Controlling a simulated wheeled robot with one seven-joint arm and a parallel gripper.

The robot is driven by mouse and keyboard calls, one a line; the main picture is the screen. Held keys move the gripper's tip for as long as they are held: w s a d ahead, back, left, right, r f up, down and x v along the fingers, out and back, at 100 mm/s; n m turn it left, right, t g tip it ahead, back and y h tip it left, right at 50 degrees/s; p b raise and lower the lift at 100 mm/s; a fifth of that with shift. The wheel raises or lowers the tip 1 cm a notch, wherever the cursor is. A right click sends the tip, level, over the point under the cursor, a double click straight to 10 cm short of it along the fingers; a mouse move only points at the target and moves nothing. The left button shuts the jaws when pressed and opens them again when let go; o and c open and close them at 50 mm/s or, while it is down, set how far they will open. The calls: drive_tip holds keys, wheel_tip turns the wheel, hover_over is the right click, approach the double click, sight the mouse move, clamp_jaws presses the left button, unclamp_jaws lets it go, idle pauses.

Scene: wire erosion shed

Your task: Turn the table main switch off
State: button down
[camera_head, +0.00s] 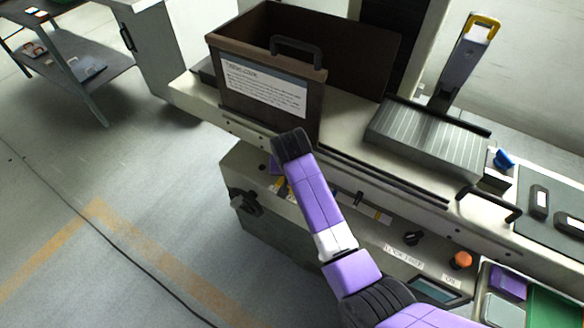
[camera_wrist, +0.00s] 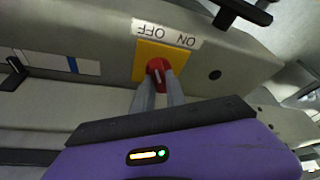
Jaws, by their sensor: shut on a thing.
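The table main switch is a red rotary knob (camera_wrist: 156,66) on a yellow plate (camera_wrist: 180,56) in the wrist view. A white ON/OFF label (camera_wrist: 166,33) beside the plate appears upside down, with OFF on the left and ON on the right. My gripper (camera_wrist: 160,82) has its two grey fingers shut on the knob, one on each side. A short pale mark shows on the knob; I cannot tell surely which word it points to. In the head view my arm hides the knob, and only a bit of yellow (camera_head: 281,186) shows beside it.
A brown bin (camera_head: 262,88) stands on the machine ledge above the panel. An orange button (camera_head: 461,260) and a black knob (camera_head: 412,238) are on the panel to the right. A black handle (camera_head: 249,203) juts out at the left end.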

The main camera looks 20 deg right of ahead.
drive_tip(key=shift+r+n+t+y+p, duration=0.1)
drive_tip(key=shift+n+t+y+p, duration=0.3)
drive_tip(key=shift+n+p, duration=0.8)
drive_tip(key=shift+n+b, duration=0.3)
drive_tip(key=shift+n, duration=0.2)
drive_tip(key=c, duration=1.4)
unclamp_jaws()
drive_tip(key=shift+o, duration=0.2)
drive_tip(key=v, duration=0.7)
drive_tip(key=shift+r, duration=0.35)
drive_tip(key=shift+s+d, duration=0.1)
drive_tip(key=shift+d, duration=0.05)
